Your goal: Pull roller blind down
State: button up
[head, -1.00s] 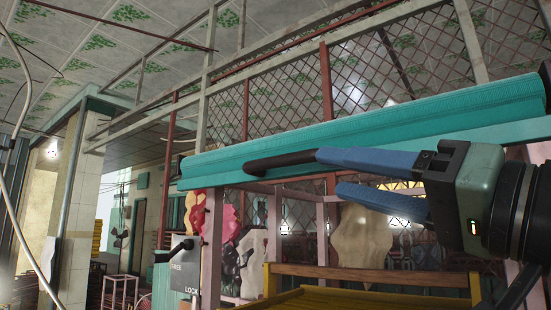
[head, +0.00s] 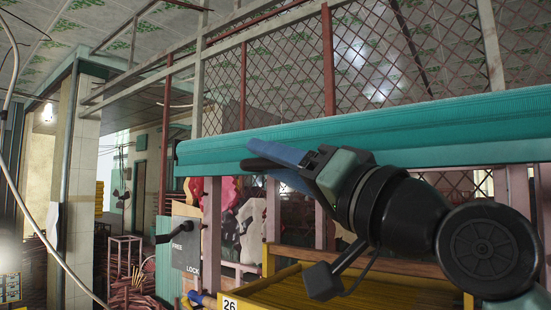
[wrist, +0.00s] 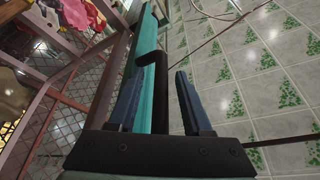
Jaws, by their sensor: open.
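The roller blind (head: 400,132) is a long teal roll running across the head view, fully rolled up as far as I see. A black handle (head: 251,164) sticks out from its lower front edge, mostly hidden behind my gripper. My gripper (head: 262,156) has blue fingers and is at the handle. In the wrist view the teal blind (wrist: 147,45) runs up the middle. There the handle (wrist: 154,78) lies between the two spread fingers of my open gripper (wrist: 158,78). I cannot tell whether either finger touches it.
A grey panel (head: 186,256) marked FREE and LOCK, with a black lever (head: 176,235), stands below the blind's left end. A yellow-framed rack (head: 290,268) sits below. Pink posts (head: 212,225) stand under the blind.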

grip_shut()
dwell(1.3)
